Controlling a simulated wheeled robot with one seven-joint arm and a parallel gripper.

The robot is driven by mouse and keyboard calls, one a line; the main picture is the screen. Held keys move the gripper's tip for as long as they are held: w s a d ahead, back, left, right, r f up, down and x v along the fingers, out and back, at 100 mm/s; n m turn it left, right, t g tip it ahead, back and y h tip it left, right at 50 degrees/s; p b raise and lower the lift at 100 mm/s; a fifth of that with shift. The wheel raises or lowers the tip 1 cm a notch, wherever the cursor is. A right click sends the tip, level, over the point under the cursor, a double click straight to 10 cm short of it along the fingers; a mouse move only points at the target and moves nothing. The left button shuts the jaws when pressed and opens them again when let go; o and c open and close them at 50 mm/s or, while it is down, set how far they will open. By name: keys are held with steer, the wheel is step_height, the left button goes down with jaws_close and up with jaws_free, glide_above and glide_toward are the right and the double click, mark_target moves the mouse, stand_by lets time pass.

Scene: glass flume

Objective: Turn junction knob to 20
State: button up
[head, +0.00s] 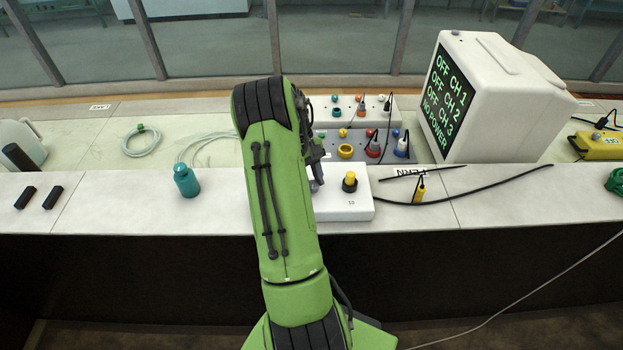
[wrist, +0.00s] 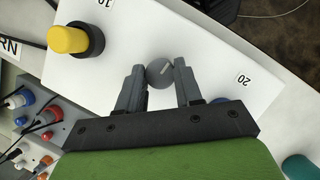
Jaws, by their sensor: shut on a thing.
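The junction box is a white box (head: 345,208) on the front counter in the head view; its white top (wrist: 210,110) fills much of the wrist view. A round grey knob (wrist: 159,74) with a short white line stands on it. My gripper (wrist: 158,72) is shut on this knob, one finger on each side. The white line slants up and right in the wrist view, between the printed "10" (wrist: 107,3) and "20" (wrist: 244,80). In the head view my arm largely hides the knob.
A yellow-topped black plug (wrist: 72,39) stands on the box beside my gripper. Behind is a grey panel (head: 328,146) with coloured plugs. A monitor (head: 490,100) reads "NO POWER". A teal bottle (head: 186,181) is to the left; a black cable (head: 460,193) lies to the right.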

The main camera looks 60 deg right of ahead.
steer(key=m+t+y, duration=0.1)
steer(key=m, duration=0.3)
steer(key=shift+s+d, duration=0.1)
steer(key=shift+d, duration=0.05)
steer(key=m, duration=0.2)
steer(key=m+t+y, duration=0.1)
steer(key=m, duration=0.2)
steer(key=shift+r+t, duration=0.1)
steer(key=shift+t, duration=0.2)
steer(key=m+t, duration=0.1)
steer(key=m, duration=0.2)
steer(key=shift+s, duration=0.2)
steer(key=shift+m+t+p, duration=0.65)
steer(key=shift+m+t, duration=0.35)
steer(key=shift+m, duration=1.2)
steer(key=o, duration=1)
steer(key=shift+o, duration=0.2)
steer(key=p+v, duration=0.1)
steer(key=v, duration=1.4)
steer(key=shift+s+d+r+p, duration=0.15)
steer(key=shift+d+r+p, duration=0.05)
steer(key=shift+d+p, duration=0.15)
